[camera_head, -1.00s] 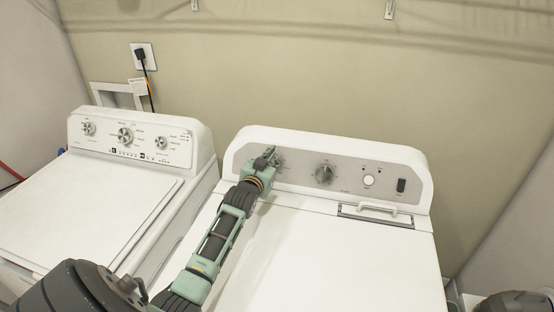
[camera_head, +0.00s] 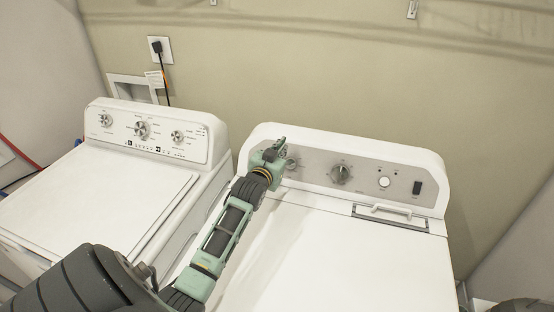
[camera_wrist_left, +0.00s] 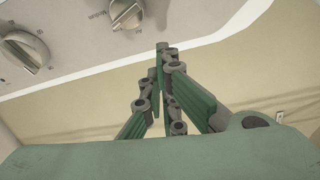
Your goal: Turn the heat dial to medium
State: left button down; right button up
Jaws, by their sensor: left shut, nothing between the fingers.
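The white dryer (camera_head: 330,250) stands at the right with a grey control panel (camera_head: 315,165). Its left dial (camera_head: 291,163) is partly hidden by my left gripper (camera_head: 281,147). A second grey dial (camera_head: 341,173) sits mid-panel. My left gripper is shut and empty at the panel's left end, by the left dial. In the left wrist view the fingers (camera_wrist_left: 165,50) point towards the panel, close to a smaller-looking dial (camera_wrist_left: 126,14); a larger-looking dial (camera_wrist_left: 22,52) is at the left. I cannot tell whether the fingers touch a dial. My right gripper is not visible.
A washer (camera_head: 100,200) with several knobs stands close at the left. The dryer top is clear.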

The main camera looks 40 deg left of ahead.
pick_arm(q)
jog(key=s+d+r+b, duration=0.1)
jog(key=s+d, duration=0.3)
jog(key=s, duration=0.1)
jog(key=n+g+y, duration=0.1)
jog(key=n+y, duration=0.2)
jog(key=n, duration=0.4)
send_over(290, 165)
jog(key=a, duration=0.2)
jog(key=shift+w+d+r, duration=0.1)
jog(key=shift+w+d, duration=0.15)
jog(key=shift+w, duration=0.15)
jog(key=f, duration=0.1)
jog(key=d+f+p, duration=0.1)
jog(key=shift+s+d+f+h, duration=0.2)
jog(key=shift+s+f+h, duration=0.1)
jog(key=shift+s+h, duration=0.1)
jog(key=shift+s+d+f+p, duration=0.25)
jog(key=shift+d+f+p, duration=0.15)
jog(key=shift+f, duration=0.1)
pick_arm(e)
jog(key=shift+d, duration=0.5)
pick_arm(q)
jog(key=shift+w+a, duration=0.1)
